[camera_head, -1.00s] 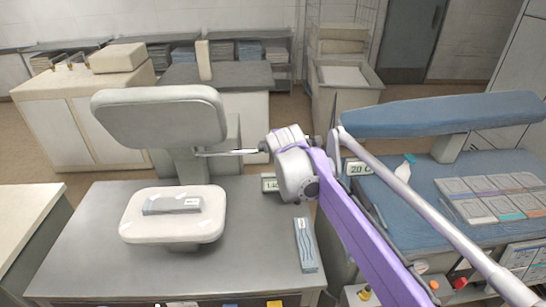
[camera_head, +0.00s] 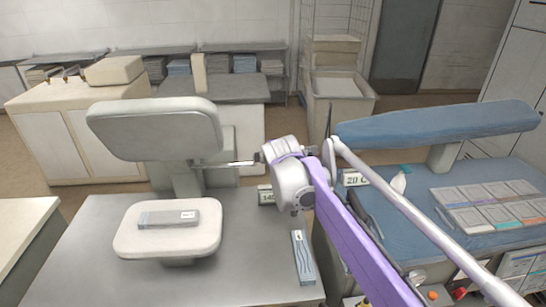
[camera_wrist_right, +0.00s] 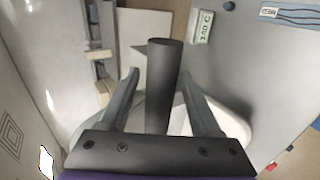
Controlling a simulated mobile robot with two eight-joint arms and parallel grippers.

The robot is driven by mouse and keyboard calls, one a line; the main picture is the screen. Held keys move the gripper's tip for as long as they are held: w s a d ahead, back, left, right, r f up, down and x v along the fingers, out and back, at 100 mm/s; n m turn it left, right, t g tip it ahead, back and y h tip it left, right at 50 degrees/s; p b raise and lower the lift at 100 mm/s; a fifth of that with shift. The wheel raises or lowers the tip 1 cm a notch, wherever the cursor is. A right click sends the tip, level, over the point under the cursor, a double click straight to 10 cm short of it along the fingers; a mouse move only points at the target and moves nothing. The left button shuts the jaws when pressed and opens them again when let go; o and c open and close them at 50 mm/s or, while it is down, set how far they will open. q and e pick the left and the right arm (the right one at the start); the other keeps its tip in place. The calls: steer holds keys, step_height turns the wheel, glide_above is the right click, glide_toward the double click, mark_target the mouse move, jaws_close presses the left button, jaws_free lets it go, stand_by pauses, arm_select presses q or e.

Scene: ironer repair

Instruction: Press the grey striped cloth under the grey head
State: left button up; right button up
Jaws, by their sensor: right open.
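The grey striped cloth (camera_head: 165,219), folded with a small white label, lies on the pale lower pad (camera_head: 140,243) of the press. The grey head (camera_head: 155,130) is raised above and behind the pad, with a clear gap over the cloth. A bar handle (camera_head: 228,164) sticks out to the right from the press. My right arm reaches to its end. In the right wrist view my right gripper (camera_wrist_right: 160,78) is open, with the dark handle grip (camera_wrist_right: 163,100) between its fingers; I cannot tell whether they touch it. My left gripper is out of view.
Another folded cloth with wavy lines (camera_head: 303,258) lies on the grey table (camera_head: 235,265), right of the pad. A temperature display (camera_head: 265,194) stands near my wrist. A blue ironing board (camera_head: 440,125) and blue table (camera_head: 400,235) with several packets are at the right.

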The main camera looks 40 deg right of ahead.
steer(key=v, duration=1)
steer(key=shift+s+a+r, duration=0.15)
steer(key=shift+s+a, duration=0.05)
steer(key=shift+s, duration=0.05)
steer(key=s+a+f+m+g+y, duration=0.1)
steer(key=s+a+f+m, duration=0.3)
steer(key=f, duration=0.5)
steer(key=s+a+f+m+g+y, duration=0.1)
steer(key=s+a+f+m+y, duration=0.1)
steer(key=s+a+f, duration=0.5)
steer(key=s+a+f+m+g+y, duration=0.1)
steer(key=s+a+f+m+y, duration=0.1)
steer(key=s+a+f+m, duration=0.3)
steer(key=s+a+f, duration=0.1)
steer(key=a+f, duration=0.3)
steer(key=f, duration=0.2)
steer(key=shift+m+g+y, duration=0.3)
